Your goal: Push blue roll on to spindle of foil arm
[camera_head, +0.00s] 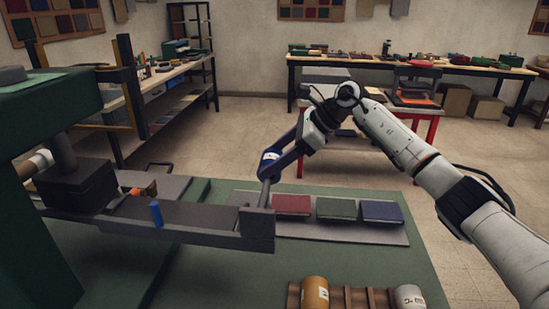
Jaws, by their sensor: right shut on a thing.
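The blue roll (269,157), with a pale label, is between the fingers of my right gripper (275,160), which is shut on it. The roll is at the upper end of the grey spindle (264,193), which rises from the end block (258,228) of the foil arm (190,219). The lower part of the spindle is bare. The fingers partly hide the roll, and I cannot tell whether the spindle tip is inside it.
A green press (40,190) stands at the left. A blue peg (156,214) stands on the foil arm. Red (292,205), green (336,209) and blue (381,211) covers lie on a grey board behind. A wooden rack (348,298) with orange and white rolls is in front.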

